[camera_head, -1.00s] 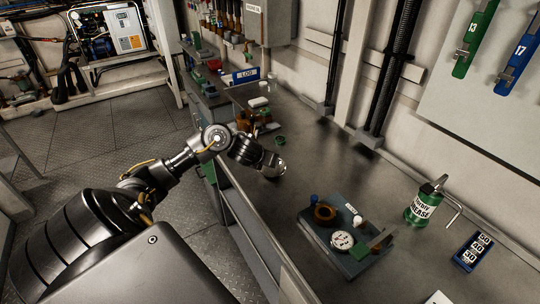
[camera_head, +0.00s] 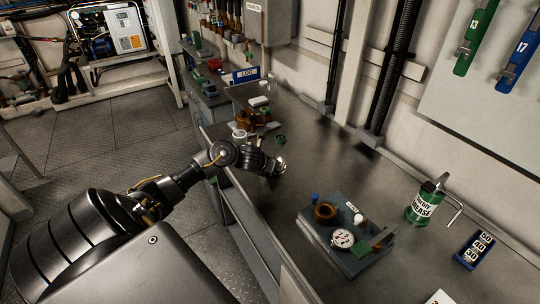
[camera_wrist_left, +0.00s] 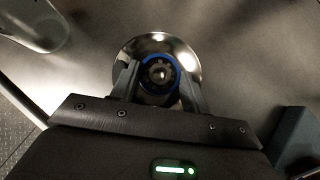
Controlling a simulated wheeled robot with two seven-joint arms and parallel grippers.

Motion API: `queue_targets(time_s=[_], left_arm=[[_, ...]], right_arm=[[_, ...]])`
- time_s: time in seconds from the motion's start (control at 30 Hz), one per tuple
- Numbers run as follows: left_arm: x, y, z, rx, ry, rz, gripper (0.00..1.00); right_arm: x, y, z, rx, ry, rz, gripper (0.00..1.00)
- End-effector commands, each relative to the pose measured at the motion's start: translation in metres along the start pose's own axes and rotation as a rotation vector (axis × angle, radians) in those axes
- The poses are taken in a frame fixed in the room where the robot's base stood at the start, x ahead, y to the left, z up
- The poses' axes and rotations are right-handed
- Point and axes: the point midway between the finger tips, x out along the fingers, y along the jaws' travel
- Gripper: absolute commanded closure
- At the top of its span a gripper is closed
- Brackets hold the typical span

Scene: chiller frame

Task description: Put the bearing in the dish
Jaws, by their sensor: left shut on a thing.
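My left gripper (camera_head: 275,165) is low over the bench. In the left wrist view its fingers are shut on the bearing (camera_wrist_left: 160,74), a small ring with a blue rim and a dark, toothed-looking inside. A shiny round metal dish (camera_wrist_left: 126,48) lies directly behind the bearing in that view. The dish (camera_head: 282,161) shows only partly in the head view, beyond the gripper. The bearing is lined up over the dish's middle; I cannot tell whether it touches the dish. My right gripper is not in view.
A pale round container (camera_head: 239,135) stands left of the gripper, near a small green item (camera_head: 281,139). A green grease can (camera_head: 424,205) stands right. The bench between is clear.

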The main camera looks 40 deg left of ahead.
Motion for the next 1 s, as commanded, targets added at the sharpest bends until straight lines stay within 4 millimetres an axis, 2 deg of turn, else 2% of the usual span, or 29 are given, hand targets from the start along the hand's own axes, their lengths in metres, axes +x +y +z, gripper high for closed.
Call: queue_targets(time_s=[0.07, 0.1, 0.17, 0.47, 0.57, 0.8, 1.0], left_arm=[[0.003, 0.000, -0.002, 0.000, -0.001, 0.000, 0.80], [0.002, 0.000, -0.002, 0.000, 0.000, 0.000, 0.50], [0.001, 0.000, -0.001, 0.000, 0.000, 0.000, 0.45], [-0.004, 0.000, 0.002, 0.001, 0.000, 0.000, 0.45], [-0.017, 0.000, 0.002, 0.004, -0.002, 0.000, 0.45], [-0.070, 0.001, 0.003, 0.007, -0.002, 0.001, 0.45], [-0.104, 0.000, 0.002, 0.006, -0.001, 0.001, 0.45]], right_arm=[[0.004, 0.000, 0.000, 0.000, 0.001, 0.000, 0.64], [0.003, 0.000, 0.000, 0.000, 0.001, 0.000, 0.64], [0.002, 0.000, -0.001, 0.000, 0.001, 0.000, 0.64], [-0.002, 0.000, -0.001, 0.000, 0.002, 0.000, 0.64], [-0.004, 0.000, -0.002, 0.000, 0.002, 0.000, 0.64], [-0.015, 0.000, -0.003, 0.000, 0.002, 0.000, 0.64], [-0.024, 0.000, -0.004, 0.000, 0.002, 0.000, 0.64]])
